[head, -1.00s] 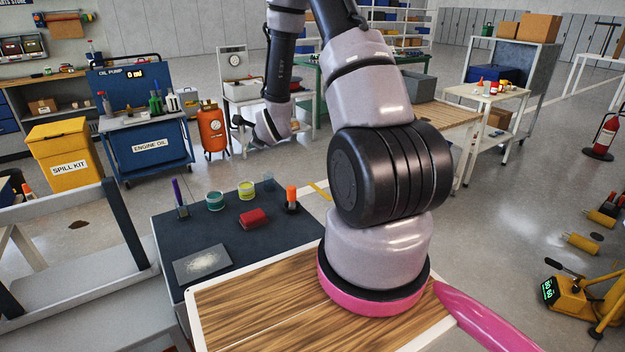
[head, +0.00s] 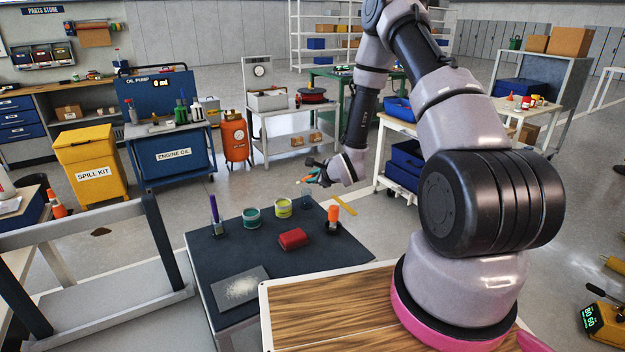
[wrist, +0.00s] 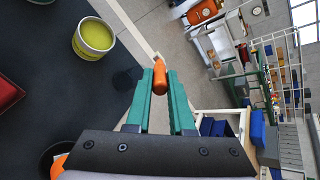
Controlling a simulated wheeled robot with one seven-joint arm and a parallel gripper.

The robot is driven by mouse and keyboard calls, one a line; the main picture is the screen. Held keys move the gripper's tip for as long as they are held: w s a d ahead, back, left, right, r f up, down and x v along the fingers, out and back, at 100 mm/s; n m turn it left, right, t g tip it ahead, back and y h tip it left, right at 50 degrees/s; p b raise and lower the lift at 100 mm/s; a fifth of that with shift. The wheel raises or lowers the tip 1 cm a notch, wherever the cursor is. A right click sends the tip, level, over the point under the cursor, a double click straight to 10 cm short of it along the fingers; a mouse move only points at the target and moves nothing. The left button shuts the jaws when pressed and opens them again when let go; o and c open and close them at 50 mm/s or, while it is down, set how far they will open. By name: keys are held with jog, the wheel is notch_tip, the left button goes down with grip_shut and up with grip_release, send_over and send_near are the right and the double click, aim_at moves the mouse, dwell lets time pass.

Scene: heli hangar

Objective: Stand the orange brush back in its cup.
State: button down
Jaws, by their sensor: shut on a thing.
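On the table are a yellow can (head: 283,208), a teal can (head: 251,218), a red block (head: 293,239), a purple brush (head: 214,209) standing in a dark holder and a grey plate (head: 241,288). A wooden-topped surface (head: 330,305) is at the front. Floor is open beyond the table.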

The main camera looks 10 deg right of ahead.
jog(key=shift+f, duration=0.3)
